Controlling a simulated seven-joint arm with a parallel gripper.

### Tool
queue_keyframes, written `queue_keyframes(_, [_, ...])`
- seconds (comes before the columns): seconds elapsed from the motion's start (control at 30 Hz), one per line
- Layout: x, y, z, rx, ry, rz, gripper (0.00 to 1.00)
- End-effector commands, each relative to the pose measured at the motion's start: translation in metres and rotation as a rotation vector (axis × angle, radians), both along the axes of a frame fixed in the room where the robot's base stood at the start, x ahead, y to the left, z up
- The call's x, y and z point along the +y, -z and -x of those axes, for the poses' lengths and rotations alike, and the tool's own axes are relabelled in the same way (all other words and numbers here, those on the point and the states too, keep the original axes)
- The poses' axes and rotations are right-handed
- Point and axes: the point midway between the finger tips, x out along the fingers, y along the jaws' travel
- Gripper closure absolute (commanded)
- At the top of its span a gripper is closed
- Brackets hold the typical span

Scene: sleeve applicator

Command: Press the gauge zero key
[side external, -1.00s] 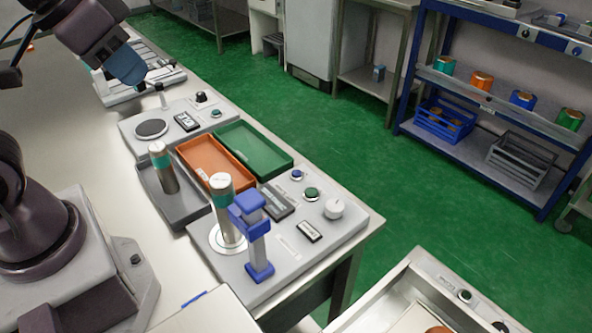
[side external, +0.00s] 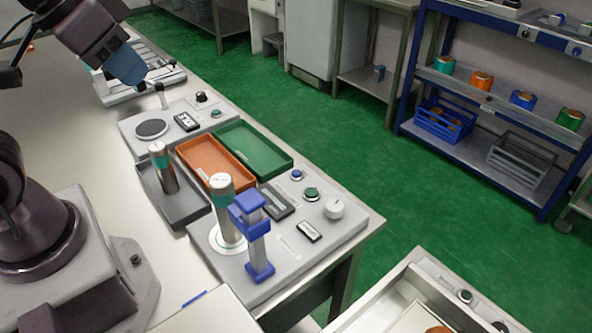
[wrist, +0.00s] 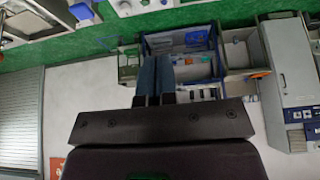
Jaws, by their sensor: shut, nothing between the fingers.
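The nearer candidate for the gauge is a grey panel (side external: 132,138) at the back of the bench. It carries a dark round plate (side external: 151,129), a small display (side external: 187,122), a black knob (side external: 201,97) and a small green key (side external: 215,113). A thin post with a rounded top (side external: 159,88) stands at its back edge. I cannot read which key is the zero key. My gripper (side external: 134,79) is in the air at upper left, short of this panel and touching no key. In the wrist view its blue fingers (wrist: 154,75) are together and empty.
Orange (side external: 211,158) and green (side external: 256,146) trays lie in front of the panel. A grey tray (side external: 182,217) holds an upright cylinder (side external: 163,165). The front panel (side external: 292,262) has a tall cylinder (side external: 224,200), a blue clamp (side external: 256,240), buttons and a white knob (side external: 334,208).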

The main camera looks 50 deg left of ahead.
Motion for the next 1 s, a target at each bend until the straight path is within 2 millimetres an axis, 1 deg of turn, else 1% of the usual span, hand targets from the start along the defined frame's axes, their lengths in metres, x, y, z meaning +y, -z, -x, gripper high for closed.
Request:
queue_keyframes(0.57, [-0.001, 0.0, 0.0, 0.0, 0.002, 0.0, 1.0])
queue_keyframes(0.63, [-0.002, 0.003, -0.001, 0.015, 0.01, 0.0, 1.0])
queue_keyframes(0.77, [-0.005, 0.017, -0.005, 0.089, 0.026, 0.003, 1.0])
queue_keyframes(0.87, [-0.007, 0.033, -0.014, 0.175, 0.037, 0.01, 1.0])
queue_keyframes(1.0, [-0.011, 0.057, -0.037, 0.253, 0.059, 0.013, 1.0])
